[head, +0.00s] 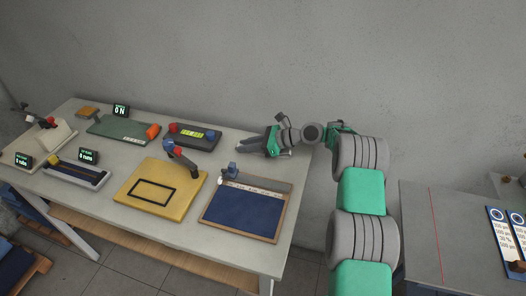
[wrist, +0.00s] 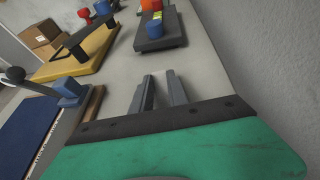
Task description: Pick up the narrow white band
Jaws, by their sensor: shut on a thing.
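My gripper (head: 247,146) reaches low over the table near its back right edge, behind the framed blue board (head: 240,213). In the wrist view, the two grey fingers of my gripper (wrist: 158,82) point across the table with a narrow gap between them. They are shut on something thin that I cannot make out. I cannot identify a loose narrow white band in either view. A pale marked strip (head: 258,186) runs along the back of the blue board.
A dark box with red and blue knobs (head: 192,134) stands left of my gripper; it also shows in the wrist view (wrist: 160,30). A yellow board (head: 160,187) with a dark upright lies nearer. A grey wall rises close behind the table.

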